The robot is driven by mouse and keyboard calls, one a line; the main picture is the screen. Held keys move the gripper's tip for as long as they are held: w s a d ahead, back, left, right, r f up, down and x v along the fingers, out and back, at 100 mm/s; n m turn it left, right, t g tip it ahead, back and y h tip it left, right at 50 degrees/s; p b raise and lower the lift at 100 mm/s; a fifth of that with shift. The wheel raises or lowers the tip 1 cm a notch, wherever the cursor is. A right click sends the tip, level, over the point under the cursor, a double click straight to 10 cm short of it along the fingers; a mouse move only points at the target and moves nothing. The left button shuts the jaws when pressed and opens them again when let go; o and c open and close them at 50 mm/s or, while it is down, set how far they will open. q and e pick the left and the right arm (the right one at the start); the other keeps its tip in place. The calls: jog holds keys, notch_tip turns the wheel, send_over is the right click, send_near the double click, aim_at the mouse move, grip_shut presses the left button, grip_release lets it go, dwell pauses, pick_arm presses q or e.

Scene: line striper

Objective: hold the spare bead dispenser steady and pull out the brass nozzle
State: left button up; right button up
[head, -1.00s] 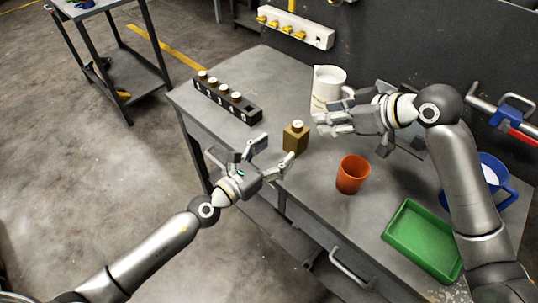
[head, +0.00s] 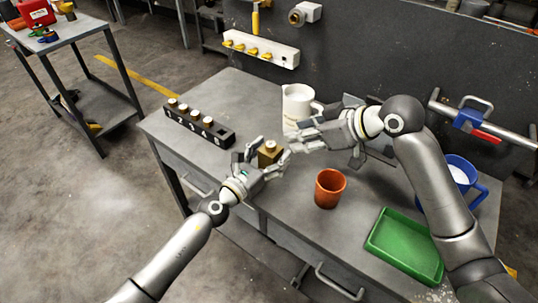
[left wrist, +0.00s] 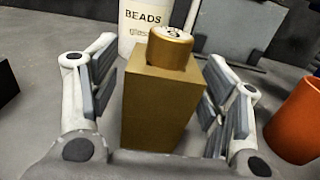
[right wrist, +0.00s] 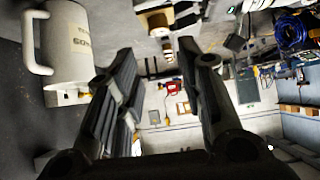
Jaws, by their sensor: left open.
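The spare bead dispenser is a square brass-brown block (head: 267,158) standing upright on the bench; it fills the middle of the left wrist view (left wrist: 160,105). The short round brass nozzle (left wrist: 170,48), with a pale top, sits on it. My left gripper (head: 268,163) is open, with one finger on each side of the block; gaps show between the pads and its sides. My right gripper (head: 293,142) is just right of the dispenser in the head view. In the right wrist view its fingers (right wrist: 158,57) are apart with nothing clearly held between them.
A white beads jug (head: 298,103) stands behind the dispenser. A dark numbered rack (head: 214,136) holding several pale-topped pieces, with an empty slot at its right end, lies to the left. An orange cup (head: 330,188), green tray (head: 405,246) and blue container (head: 462,174) are to the right.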

aim_at(272, 144)
pick_arm(q)
jog(key=c, duration=1.5)
jog(key=shift+c, duration=0.2)
pick_arm(e)
jog(key=shift+o, duration=1.3)
jog(key=a, duration=0.1)
jog(key=w+a+g+h, duration=0.1)
jog(key=a+g, duration=0.1)
jog(key=shift+w+a+r+h, duration=0.2)
jog(key=shift+w+a+h, duration=0.1)
jog(key=shift+a, duration=0.1)
jog(key=shift+w+a+f+g+h, duration=0.3)
jog(key=shift+w+a+f+h, duration=0.3)
jog(key=shift+f, duration=0.7)
jog(key=shift+w+a+f+g+h, duration=0.3)
jog(key=shift+w+a+f+h, duration=0.25)
jog(key=shift+f, duration=0.75)
jog(key=shift+w+a+f+g+h, duration=0.3)
jog(key=shift+w+a+f+h, duration=0.25)
jog(key=shift+f, duration=0.75)
